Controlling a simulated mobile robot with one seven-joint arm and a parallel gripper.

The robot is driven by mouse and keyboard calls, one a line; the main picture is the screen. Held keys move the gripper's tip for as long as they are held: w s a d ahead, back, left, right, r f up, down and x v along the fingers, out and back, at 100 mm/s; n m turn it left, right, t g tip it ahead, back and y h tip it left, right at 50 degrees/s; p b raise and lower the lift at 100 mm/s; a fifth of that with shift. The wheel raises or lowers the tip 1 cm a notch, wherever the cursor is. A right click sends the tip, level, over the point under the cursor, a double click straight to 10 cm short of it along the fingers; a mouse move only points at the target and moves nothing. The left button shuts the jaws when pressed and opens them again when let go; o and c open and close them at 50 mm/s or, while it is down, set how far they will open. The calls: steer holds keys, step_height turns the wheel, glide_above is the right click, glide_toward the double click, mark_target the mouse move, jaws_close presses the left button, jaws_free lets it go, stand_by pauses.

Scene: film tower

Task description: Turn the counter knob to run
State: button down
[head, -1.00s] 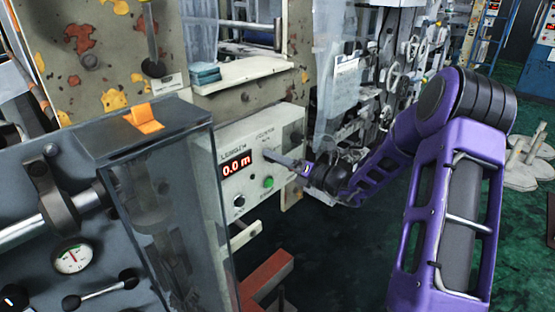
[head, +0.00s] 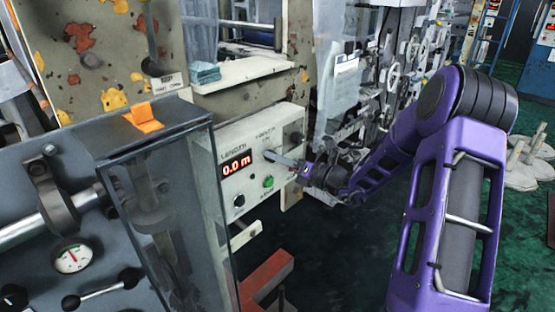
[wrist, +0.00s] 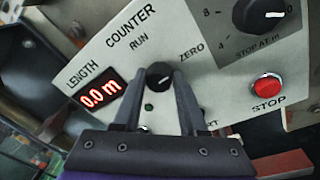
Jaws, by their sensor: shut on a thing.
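The counter panel (head: 224,140) is an off-white box with a red display (head: 237,165) reading 0.0 m. In the wrist view, the black round counter knob (wrist: 159,74) sits below and between the words RUN and ZERO. My gripper (wrist: 160,80) is shut on the knob, with one dark fingertip on each side. The knob's pointer mark cannot be made out, so its setting is unclear. In the head view my gripper (head: 274,157) reaches the panel face from the right, and its fingers hide the knob.
In the wrist view, a red STOP button (wrist: 267,87) and a black dial (wrist: 263,12) lie right of the knob. In the head view, a green button (head: 267,182) and a black knob (head: 239,200) sit below my gripper. A clear guard box (head: 160,200) stands left.

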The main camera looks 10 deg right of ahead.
steer(key=n+h+b, duration=0.1)
steer(key=n+b, duration=0.2)
steer(key=n, duration=0.4)
steer(key=n+h+b, duration=0.1)
steer(key=n+b, duration=0.2)
steer(key=n, duration=0.5)
steer(key=shift+s+a+r+n, duration=0.1)
steer(key=shift+s+a+n, duration=0.05)
steer(key=shift+n, duration=0.15)
stand_by(0.4)
steer(key=shift+c, duration=2.2)
jaws_free()
steer(key=p+v, duration=0.1)
steer(key=v, duration=1.6)
steer(key=shift+s, duration=0.25)
